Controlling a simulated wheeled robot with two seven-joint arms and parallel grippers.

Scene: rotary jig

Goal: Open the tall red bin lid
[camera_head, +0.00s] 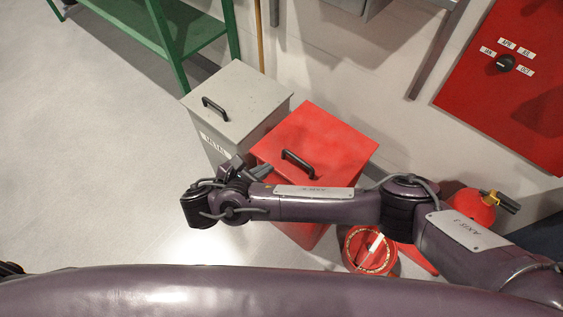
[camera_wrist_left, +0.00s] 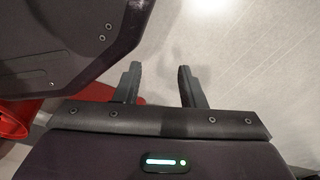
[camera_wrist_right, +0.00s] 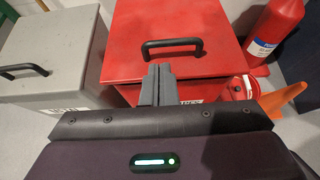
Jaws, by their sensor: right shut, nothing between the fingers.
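The tall red bin (camera_head: 303,233) stands against the wall with its red lid (camera_head: 335,138) lying flat and closed. A black bar handle (camera_head: 298,163) sits on the lid and also shows in the right wrist view (camera_wrist_right: 172,46). My right gripper (camera_head: 261,171) is at the bin's front side. In the right wrist view its fingers (camera_wrist_right: 158,84) are together and empty, in front of the lid's front edge and below the handle; contact with the lid cannot be told. My left gripper (camera_wrist_left: 160,84) is open and empty over the floor; the head view does not show it.
A grey bin (camera_head: 236,97) with a black handle stands left of the red bin. A red bucket (camera_head: 370,251), an orange cone (camera_wrist_right: 284,97) and a fire extinguisher (camera_head: 474,206) are to the right. A green shelf (camera_head: 203,32) stands at upper left. The left floor is clear.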

